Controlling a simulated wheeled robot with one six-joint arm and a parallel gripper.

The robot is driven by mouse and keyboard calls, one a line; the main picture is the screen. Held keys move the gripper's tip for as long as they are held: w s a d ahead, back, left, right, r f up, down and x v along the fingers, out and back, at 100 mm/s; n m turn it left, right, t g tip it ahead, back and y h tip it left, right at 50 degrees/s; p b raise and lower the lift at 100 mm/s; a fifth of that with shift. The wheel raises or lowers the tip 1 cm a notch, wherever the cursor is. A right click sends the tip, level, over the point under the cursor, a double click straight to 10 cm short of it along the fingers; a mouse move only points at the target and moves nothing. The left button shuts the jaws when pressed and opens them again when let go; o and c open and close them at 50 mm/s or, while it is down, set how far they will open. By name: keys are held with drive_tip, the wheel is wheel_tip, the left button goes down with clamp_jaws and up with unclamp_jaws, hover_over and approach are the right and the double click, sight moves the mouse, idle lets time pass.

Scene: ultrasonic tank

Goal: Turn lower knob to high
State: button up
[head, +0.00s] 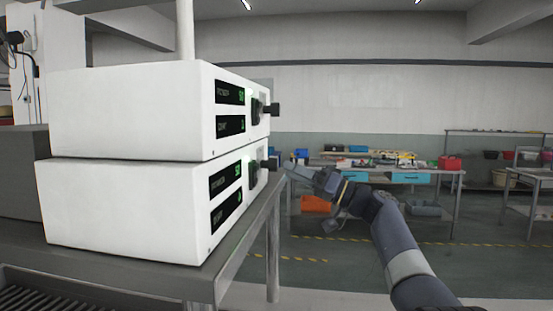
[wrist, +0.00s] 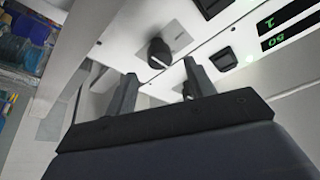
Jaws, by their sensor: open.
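Two white box units are stacked on a grey table at left in the head view. The lower unit (head: 120,205) has a black knob (head: 271,163) sticking out of its front. My gripper (head: 288,169) is just to the right of that knob, at about its height. In the wrist view, my open gripper (wrist: 160,85) has a finger on each side, with nothing held between them. A round black knob (wrist: 160,53) with a small white mark shows beyond the fingertips, roughly between them. It looks like the lower knob. Its setting is hard to read.
The upper unit (head: 130,108) has a similar black knob (head: 271,109), close above my gripper. Both units have dark displays with green digits. A workbench (head: 400,178) with blue drawers stands far behind; the floor before it is open.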

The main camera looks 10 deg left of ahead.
sight(277, 164)
drive_tip(key=p+x, duration=0.1)
drive_tip(key=x, duration=0.4)
drive_tip(key=shift+p, duration=0.4)
drive_tip(key=c, duration=1)
drive_tip(key=shift+o, duration=0.2)
